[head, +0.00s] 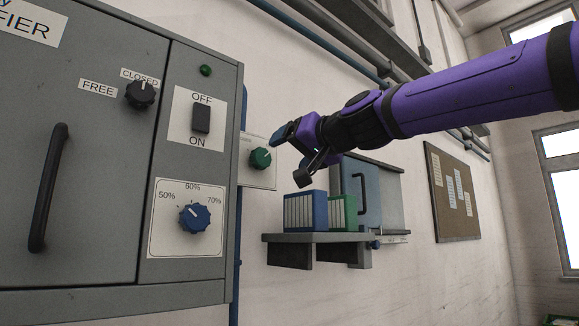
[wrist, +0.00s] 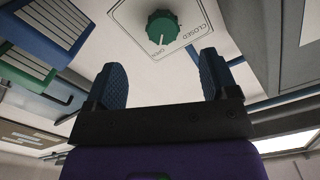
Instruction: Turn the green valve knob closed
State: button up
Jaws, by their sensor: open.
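The green valve knob (head: 260,158) sits on a pale plate (head: 246,176) on the wall, just right of the grey cabinet. In the wrist view the knob (wrist: 162,27) is ahead, between and beyond the fingers. Its plate there reads OPEN and CLOSED, and the knob's white mark points toward OPEN. My gripper (head: 290,156) is right of the knob in the head view, apart from it. In the wrist view my gripper (wrist: 163,80) has its two blue fingers spread wide, with nothing between them.
The grey cabinet (head: 75,180) carries a black knob (head: 141,94), an OFF/ON switch (head: 201,118), a blue dial (head: 194,217) and a black handle (head: 48,188). Below my gripper, a wall shelf (head: 318,238) holds a blue binder (head: 305,211) and a green one (head: 343,213).

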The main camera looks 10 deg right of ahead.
aim_at(263, 158)
jog(key=x, duration=0.3)
jog(key=r+x, duration=0.1)
jog(key=x, duration=0.7)
jog(key=shift+w+d+r, duration=0.1)
jog(key=shift+w+r, duration=0.1)
jog(key=shift+w, duration=0.1)
jog(key=c, duration=0.9)
